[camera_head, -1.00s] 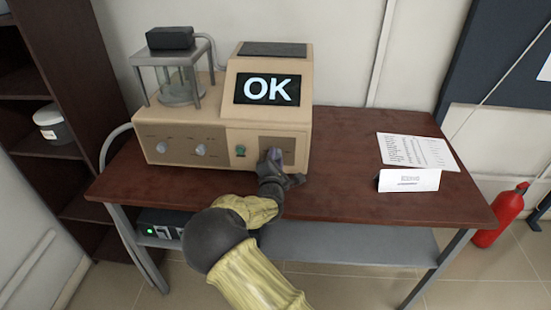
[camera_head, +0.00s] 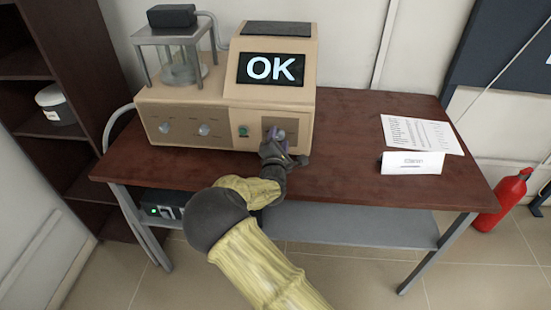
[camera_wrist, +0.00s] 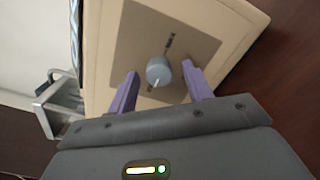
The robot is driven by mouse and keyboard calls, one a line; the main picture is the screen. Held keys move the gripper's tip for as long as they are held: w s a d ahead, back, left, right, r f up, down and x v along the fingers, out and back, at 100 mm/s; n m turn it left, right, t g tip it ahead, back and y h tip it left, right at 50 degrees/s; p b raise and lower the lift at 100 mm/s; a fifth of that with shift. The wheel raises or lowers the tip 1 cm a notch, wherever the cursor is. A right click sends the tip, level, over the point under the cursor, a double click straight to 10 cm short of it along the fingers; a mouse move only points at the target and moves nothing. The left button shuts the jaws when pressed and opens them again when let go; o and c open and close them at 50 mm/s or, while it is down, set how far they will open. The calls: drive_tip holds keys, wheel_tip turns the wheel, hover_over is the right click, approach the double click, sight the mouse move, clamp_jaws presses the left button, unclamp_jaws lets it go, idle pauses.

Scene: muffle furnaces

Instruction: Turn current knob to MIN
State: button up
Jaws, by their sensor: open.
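A beige device (camera_head: 228,115) with a lit screen reading "OK" (camera_head: 270,68) stands on the table. A round grey-blue knob (camera_wrist: 158,72) sits on its brown right-hand panel (camera_wrist: 188,38); the knob also shows in the head view (camera_head: 279,134). A pale pointer line on the knob runs toward the bottom of the wrist view. My gripper (camera_head: 276,146) is in front of this panel. In the wrist view its two purple fingers (camera_wrist: 160,76) are open, one on each side of the knob, with visible gaps.
Two more knobs (camera_head: 165,127) (camera_head: 204,130) and a green switch (camera_head: 243,130) are left of the panel. The tabletop (camera_head: 340,150) between is clear.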

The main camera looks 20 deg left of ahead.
drive_tip(key=b+v, duration=0.1)
drive_tip(key=v, duration=1.6)
drive_tip(key=shift+b, duration=0.3)
drive_tip(key=shift+w+d, duration=0.1)
drive_tip(key=shift+d, duration=0.05)
drive_tip(key=w+d+f+m+g+h+p, duration=0.15)
drive_tip(key=d+m+g, duration=0.25)
drive_tip(key=d+m, duration=0.4)
drive_tip(key=w+d+f+m+g+h+p, duration=0.1)
drive_tip(key=d+m+g+h+p, duration=0.35)
drive_tip(key=d, duration=0.65)
drive_tip(key=s+d+r+m+g+y+p, duration=0.1)
drive_tip(key=s+d+r+m+g, duration=0.2)
drive_tip(key=s+d+r+m, duration=0.2)
drive_tip(key=s+d+r+m+g+y+p, duration=0.1)
drive_tip(key=s+d+r+m+g, duration=0.2)
drive_tip(key=s+d+r+m, duration=0.3)
drive_tip(key=s+d+m, duration=0.4)
drive_tip(key=d, duration=0.1)
drive_tip(key=shift+r+p, duration=0.3)
drive_tip(key=shift+r, duration=0.05)
